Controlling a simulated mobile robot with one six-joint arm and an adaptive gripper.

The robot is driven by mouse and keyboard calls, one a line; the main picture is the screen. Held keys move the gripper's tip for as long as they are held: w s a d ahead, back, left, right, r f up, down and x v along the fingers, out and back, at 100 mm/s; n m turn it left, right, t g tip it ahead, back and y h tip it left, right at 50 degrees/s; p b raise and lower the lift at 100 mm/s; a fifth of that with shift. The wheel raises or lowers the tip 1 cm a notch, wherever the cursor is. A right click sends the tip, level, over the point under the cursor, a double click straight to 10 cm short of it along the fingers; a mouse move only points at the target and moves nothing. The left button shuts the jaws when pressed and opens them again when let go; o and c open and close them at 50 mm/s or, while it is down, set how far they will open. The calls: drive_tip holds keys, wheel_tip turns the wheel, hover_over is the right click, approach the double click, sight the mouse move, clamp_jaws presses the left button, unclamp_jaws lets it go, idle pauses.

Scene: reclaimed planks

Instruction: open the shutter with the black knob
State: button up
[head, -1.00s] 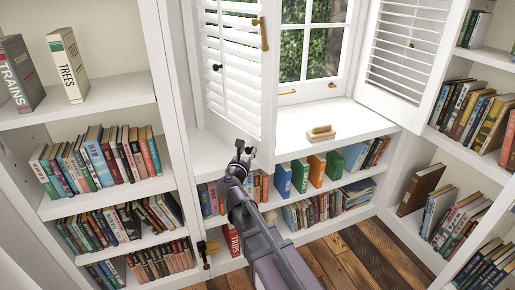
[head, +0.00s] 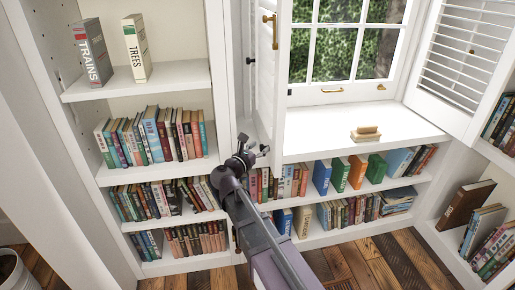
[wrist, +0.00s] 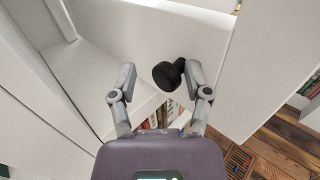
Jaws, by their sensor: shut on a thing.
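The black knob (wrist: 167,75) shows between the fingers of my gripper (wrist: 160,82) in the wrist view, against the right finger; the contact on the left side is unclear. My gripper is shut on it. In the head view my gripper (head: 262,152) is at the lower edge of the left white shutter (head: 267,95), and the gripped knob is hard to make out there. This shutter stands out from the window, seen nearly edge-on. A brass latch (head: 269,19) is high on it, and a small dark fitting (head: 250,61) shows at its left side.
A bookshelf (head: 140,81) stands close on the left. The white sill (head: 330,117) holds a small tan stack (head: 366,133), with book shelves below. The right shutter (head: 465,55) is open. The wooden floor (head: 390,260) is clear in front.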

drive_tip(key=shift+w+a+r, duration=0.15)
drive_tip(key=shift+w+a, duration=0.1)
drive_tip(key=shift+w, duration=0.15)
clamp_jaws()
drive_tip(key=o, duration=0.9)
unclamp_jaws()
drive_tip(key=shift+o, duration=0.4)
drive_tip(key=shift+s+d, duration=0.1)
drive_tip(key=shift+s+d+f, duration=0.1)
drive_tip(key=shift+s+f, duration=0.1)
drive_tip(key=shift+s, duration=0.1)
drive_tip(key=v, duration=1.1)
drive_tip(key=shift+s+a, duration=0.25)
drive_tip(key=shift+s, duration=0.05)
